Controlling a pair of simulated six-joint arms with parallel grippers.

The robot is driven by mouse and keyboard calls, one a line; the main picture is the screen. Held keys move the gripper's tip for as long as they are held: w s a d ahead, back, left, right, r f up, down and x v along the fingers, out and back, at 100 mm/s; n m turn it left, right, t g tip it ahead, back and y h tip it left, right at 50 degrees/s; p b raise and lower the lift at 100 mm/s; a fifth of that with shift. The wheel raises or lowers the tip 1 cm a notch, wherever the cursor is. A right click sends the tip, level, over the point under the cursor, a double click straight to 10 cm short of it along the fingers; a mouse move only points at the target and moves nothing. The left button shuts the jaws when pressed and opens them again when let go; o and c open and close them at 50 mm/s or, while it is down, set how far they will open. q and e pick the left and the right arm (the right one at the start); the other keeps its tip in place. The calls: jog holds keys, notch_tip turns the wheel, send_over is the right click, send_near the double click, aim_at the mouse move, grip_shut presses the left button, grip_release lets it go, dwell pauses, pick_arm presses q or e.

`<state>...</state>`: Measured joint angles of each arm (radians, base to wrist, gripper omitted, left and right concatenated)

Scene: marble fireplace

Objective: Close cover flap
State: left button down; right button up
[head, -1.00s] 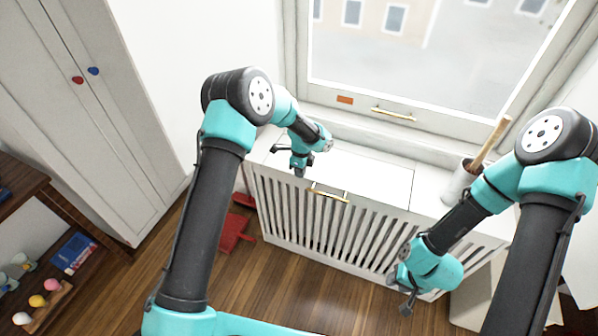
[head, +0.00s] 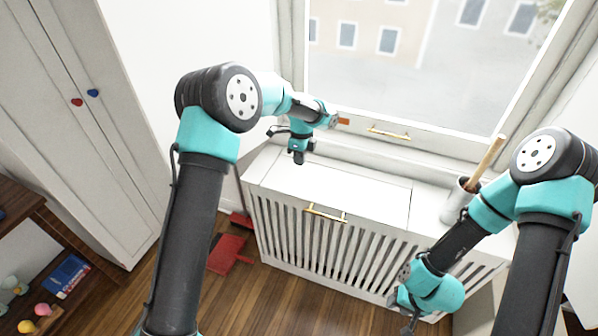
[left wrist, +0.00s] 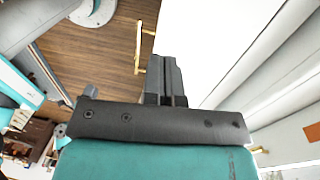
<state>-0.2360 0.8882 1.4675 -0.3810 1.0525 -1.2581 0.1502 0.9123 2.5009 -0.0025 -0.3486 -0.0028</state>
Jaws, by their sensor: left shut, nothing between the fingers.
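The white cover flap (head: 355,185) lies flat in the top of the slatted cover (head: 370,250), its seam visible at the right. I see no raised edge. Its gold handle (head: 325,213) is at the front edge, and a gold handle also shows in the left wrist view (left wrist: 138,48). My left gripper (head: 298,158) is shut and empty above the left part of the flap, behind the handle; its fingers also show in the left wrist view (left wrist: 165,72). My right gripper (head: 409,324) hangs low in front of the cover's right side, its fingers too small to read.
A window with a gold handle (head: 389,133) stands behind the cover. A white pot (head: 456,203) holding a wooden-handled tool stands right of the flap. A red object (head: 226,254) lies on the floor at left. A white wardrobe (head: 75,150) is further left.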

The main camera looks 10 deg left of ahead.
pick_arm(q)
notch_tip(320, 180, up, 2)
jog(key=shift+w+r, duration=0.1)
jog(key=shift+w, duration=0.05)
dwell(0.5)
jog(key=s+a+f+n+h, duration=0.2)
jog(key=s+f+n, duration=0.3)
jog(key=s+f, duration=0.3)
jog(key=s+a+f+n+h, duration=0.15)
jog(key=s+f+n, duration=0.3)
jog(key=f, duration=0.55)
jog(key=s+a+f+n+t, duration=0.1)
jog(key=s+a+f+n, duration=0.1)
jog(key=s+n, duration=0.4)
jog(key=s+a+f+n+t, duration=0.1)
jog(key=s+a+f+n, duration=0.2)
jog(key=s, duration=1.2)
jog(key=f+n, duration=0.1)
jog(key=n, duration=0.2)
jog(key=shift+s+h, duration=0.2)
jog(key=shift+h, duration=0.15)
jog(key=shift+a+f, duration=0.1)
